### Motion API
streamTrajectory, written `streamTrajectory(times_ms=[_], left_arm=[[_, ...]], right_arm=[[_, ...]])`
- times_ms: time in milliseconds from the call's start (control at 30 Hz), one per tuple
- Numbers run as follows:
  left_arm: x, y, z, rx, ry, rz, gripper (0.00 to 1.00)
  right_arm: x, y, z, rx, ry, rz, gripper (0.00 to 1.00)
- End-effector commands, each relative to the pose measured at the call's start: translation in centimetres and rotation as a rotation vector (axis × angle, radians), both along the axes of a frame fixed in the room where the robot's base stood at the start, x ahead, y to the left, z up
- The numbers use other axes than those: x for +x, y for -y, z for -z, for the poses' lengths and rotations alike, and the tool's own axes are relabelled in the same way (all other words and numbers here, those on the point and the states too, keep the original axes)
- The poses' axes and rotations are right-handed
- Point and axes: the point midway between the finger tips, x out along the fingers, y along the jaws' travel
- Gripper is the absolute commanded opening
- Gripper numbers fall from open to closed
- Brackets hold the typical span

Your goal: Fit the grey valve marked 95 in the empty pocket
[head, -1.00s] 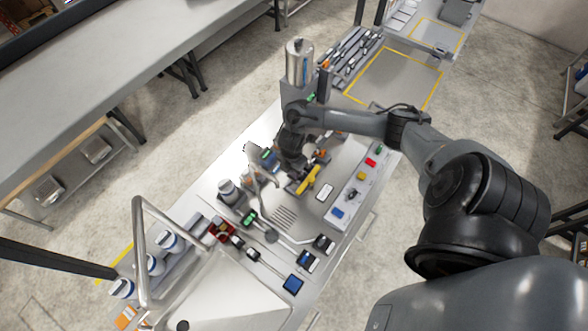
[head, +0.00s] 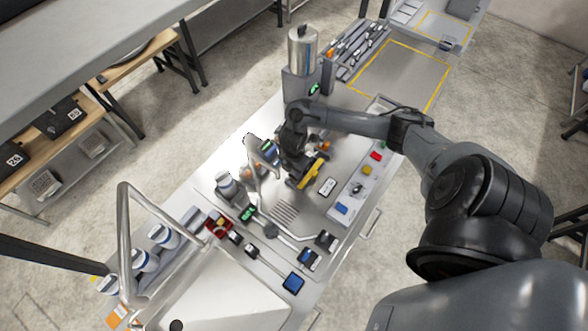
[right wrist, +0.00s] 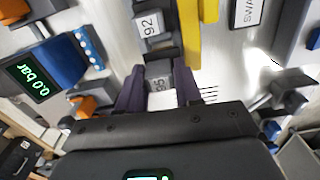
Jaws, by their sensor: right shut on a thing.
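My right gripper (right wrist: 159,88) is shut on a grey valve marked 95 (right wrist: 160,72), whose label shows between the two dark fingers in the right wrist view. Another grey valve, marked 92 (right wrist: 150,27), stands just beyond it beside a long yellow bar (right wrist: 192,32). In the head view my right gripper (head: 293,178) points down at the bench, just left of the yellow bar (head: 312,173); the held valve is hidden there by the gripper. I cannot make out the empty pocket in either view. My left gripper is not in view.
A metal canister on a dispenser (head: 302,50) stands behind the gripper. A panel with coloured buttons (head: 355,190) lies to the right. A curved tap (head: 125,235) and several white-lidded jars stand at the left. A blue gauge (right wrist: 50,66) reads 0.0 bar.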

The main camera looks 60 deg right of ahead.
Motion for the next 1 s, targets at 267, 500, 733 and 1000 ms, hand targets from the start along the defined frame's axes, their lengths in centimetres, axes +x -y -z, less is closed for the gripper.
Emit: streamTrajectory(times_ms=[267, 500, 733, 1000], left_arm=[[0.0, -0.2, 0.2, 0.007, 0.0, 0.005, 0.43], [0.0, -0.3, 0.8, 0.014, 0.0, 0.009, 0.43], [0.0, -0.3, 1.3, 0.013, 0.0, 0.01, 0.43], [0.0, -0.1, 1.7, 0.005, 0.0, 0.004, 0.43]], right_arm=[[0.0, 0.0, 0.2, 0.0, 0.0, 0.0, 0.03], [0.0, 0.0, 1.0, 0.0, -0.001, 0.0, 0.03], [0.0, 0.0, 1.8, 0.0, 0.0, 0.001, 0.03], [0.0, 0.0, 2.4, 0.0, 0.001, 0.0, 0.39]])
